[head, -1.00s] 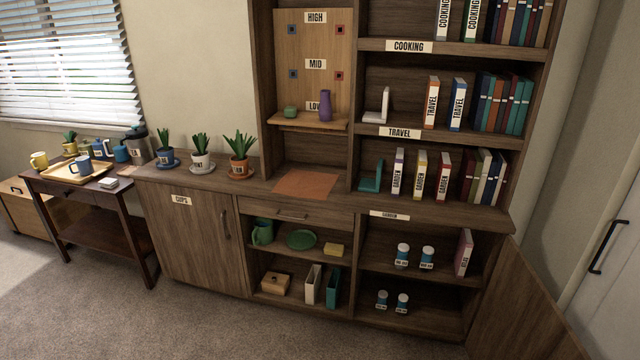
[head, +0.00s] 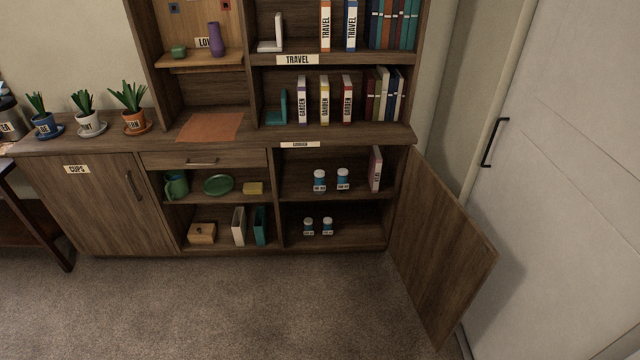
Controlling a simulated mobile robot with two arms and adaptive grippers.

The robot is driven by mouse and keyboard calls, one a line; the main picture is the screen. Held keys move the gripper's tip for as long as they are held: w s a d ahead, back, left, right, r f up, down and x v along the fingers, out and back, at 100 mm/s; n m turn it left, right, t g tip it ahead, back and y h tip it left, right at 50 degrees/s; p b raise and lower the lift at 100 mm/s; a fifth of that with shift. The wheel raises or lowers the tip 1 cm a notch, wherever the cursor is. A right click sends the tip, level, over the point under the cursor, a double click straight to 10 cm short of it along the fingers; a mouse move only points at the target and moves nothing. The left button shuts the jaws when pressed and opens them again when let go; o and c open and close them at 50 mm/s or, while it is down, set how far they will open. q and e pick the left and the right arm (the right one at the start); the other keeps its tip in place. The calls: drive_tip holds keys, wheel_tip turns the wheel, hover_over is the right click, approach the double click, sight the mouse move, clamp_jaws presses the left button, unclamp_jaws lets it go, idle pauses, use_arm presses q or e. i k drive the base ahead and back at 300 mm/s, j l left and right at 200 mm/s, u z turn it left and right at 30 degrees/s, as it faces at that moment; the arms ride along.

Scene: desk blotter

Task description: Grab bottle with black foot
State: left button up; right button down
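Two small blue bottles with pale caps stand upright on the upper shelf of the open right-hand cupboard, a left one (head: 319,181) and a right one (head: 343,179). Two more similar bottles stand on the shelf below, a left one (head: 308,227) and a right one (head: 327,226). All have small labels that I cannot read. They are too small to tell which one has a black foot. Neither of my grippers is in view.
The cupboard door (head: 440,250) stands wide open to the right, near a white door (head: 560,180). A pink book (head: 375,168) stands right of the upper bottles. Left shelves hold a green mug (head: 176,186) and a wooden box (head: 202,233). The carpet (head: 230,310) in front is clear.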

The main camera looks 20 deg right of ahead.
sight(342, 185)
drive_tip(key=i+j+z, duration=0.2)
drive_tip(key=z, duration=0.25)
drive_tip(key=i+j+z, duration=0.3)
drive_tip(key=z, duration=0.15)
